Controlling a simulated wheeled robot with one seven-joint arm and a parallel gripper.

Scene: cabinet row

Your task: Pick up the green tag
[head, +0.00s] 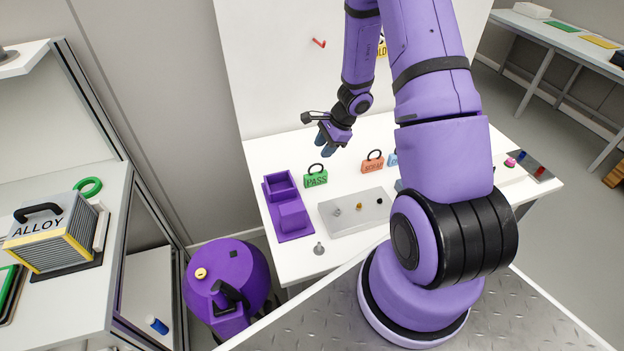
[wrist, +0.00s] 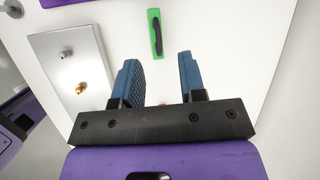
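The green tag (head: 316,179) stands on the white table, marked PASS, with a black loop handle on top. In the wrist view the green tag (wrist: 155,36) is seen from above, ahead of the fingers and roughly in line with the gap between them. My gripper (head: 327,146) hangs above the table, a little above and behind the tag in the head view. In the wrist view my gripper (wrist: 160,72) has its two blue fingers apart, with nothing between them. It is not touching the tag.
A purple holder (head: 285,217) is left of the tag. A grey plate (head: 345,222) with small knobs lies in front. An orange tag (head: 373,164) stands to the right, with a blue one partly hidden by my arm. A grey peg (head: 319,248) is near the front edge.

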